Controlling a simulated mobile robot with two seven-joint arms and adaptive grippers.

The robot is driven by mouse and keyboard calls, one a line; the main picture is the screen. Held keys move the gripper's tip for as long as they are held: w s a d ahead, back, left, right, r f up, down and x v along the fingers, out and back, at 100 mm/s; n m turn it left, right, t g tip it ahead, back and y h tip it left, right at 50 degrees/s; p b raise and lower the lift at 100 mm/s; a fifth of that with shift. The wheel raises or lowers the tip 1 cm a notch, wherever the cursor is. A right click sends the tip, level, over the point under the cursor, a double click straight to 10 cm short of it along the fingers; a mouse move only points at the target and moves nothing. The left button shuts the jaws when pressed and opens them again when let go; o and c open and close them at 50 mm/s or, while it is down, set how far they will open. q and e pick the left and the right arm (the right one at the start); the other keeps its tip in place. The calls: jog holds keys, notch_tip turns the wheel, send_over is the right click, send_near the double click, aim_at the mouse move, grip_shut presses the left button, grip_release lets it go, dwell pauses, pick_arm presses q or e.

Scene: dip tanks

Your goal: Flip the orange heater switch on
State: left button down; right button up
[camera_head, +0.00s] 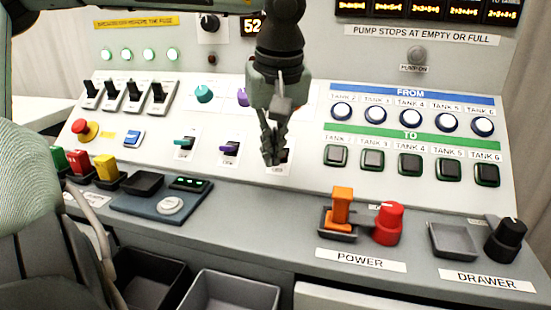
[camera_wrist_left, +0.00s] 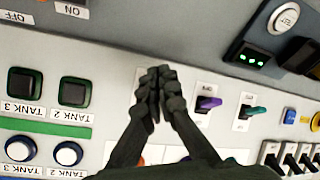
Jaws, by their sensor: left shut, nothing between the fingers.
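My left gripper (camera_head: 270,155) is shut and empty, pointing down in front of a white switch plate (camera_head: 284,157) on the sloped panel. The plate is third in a row, right of the teal switch (camera_head: 185,143) and purple switch (camera_head: 230,148). The fingers hide its lever, so I cannot see its colour or position. In the left wrist view the shut fingers (camera_wrist_left: 158,75) cover most of that plate, beside the purple switch (camera_wrist_left: 207,104) and teal switch (camera_wrist_left: 251,111). I cannot tell whether the fingers touch the lever.
An orange upright piece (camera_head: 342,205) stands in a tray above the POWER label, beside a red knob (camera_head: 388,222). Square TO buttons (camera_head: 373,159) lie right of the gripper. Black toggles (camera_head: 134,94) and a red emergency button (camera_head: 85,130) are left. Open bins (camera_head: 230,292) sit below the ledge.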

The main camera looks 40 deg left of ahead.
pick_arm(q)
jog(key=shift+f+b, duration=0.45)
jog(key=shift+f, duration=0.15)
jog(key=shift+w+a+r+p, duration=0.3)
jog(key=shift+w+a, duration=0.05)
jog(key=shift+w, duration=0.35)
jog(key=shift+w+a, duration=0.2)
jog(key=shift+w, duration=0.1)
jog(key=shift+s+d+r+p, duration=0.2)
jog(key=shift+s+d+r, duration=0.15)
jog(key=shift+s, duration=0.3)
jog(key=shift+s+d+r+p, duration=0.2)
jog(key=shift+s+d+r, duration=0.15)
jog(key=shift+s, duration=0.25)
jog(key=shift+s+d+r+p, duration=0.2)
jog(key=shift+s+d+r, duration=0.15)
jog(key=shift+s, duration=0.3)
jog(key=p+v, duration=0.5)
jog(key=v, duration=0.2)
jog(key=shift+s+a, duration=0.25)
jog(key=shift+s, duration=0.2)
